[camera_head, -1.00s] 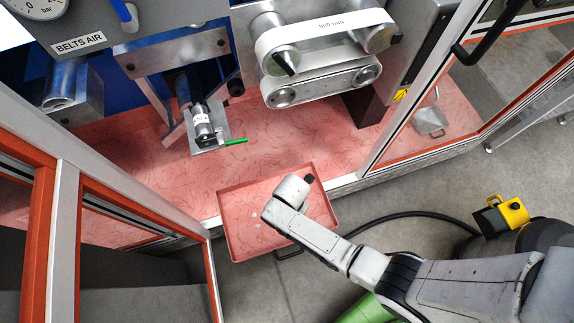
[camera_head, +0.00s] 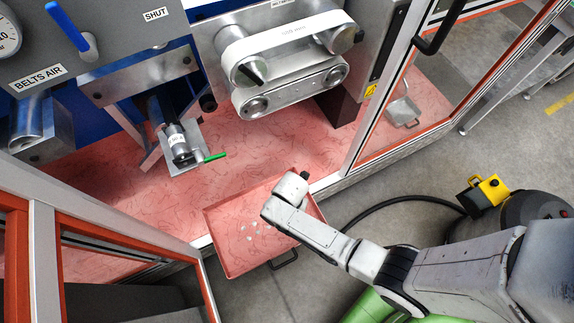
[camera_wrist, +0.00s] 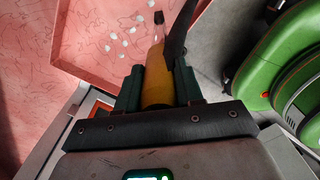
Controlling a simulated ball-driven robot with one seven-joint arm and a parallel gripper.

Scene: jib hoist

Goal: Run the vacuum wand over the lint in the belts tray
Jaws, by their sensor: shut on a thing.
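The belts tray (camera_head: 222,222) is a shallow red tray, pulled out in front of the machine, with a dark handle on its near side. White bits of lint (camera_head: 250,232) lie on its floor, left of my arm's end. The lint also shows in the wrist view (camera_wrist: 122,36). My gripper (camera_wrist: 158,82) is shut on the vacuum wand's yellow body (camera_wrist: 157,84). The wand's pale tip with a dark end points toward the tray, close to the lint. I cannot tell whether the tip touches the tray floor. In the head view my arm hides the gripper and wand.
A black hose (camera_head: 400,200) runs across the grey floor toward a yellow and black box (camera_head: 483,193). A belt drive (camera_head: 290,65) and a green-handled fitting (camera_head: 188,150) stand behind the tray. Open doors with orange frames stand left and right of it.

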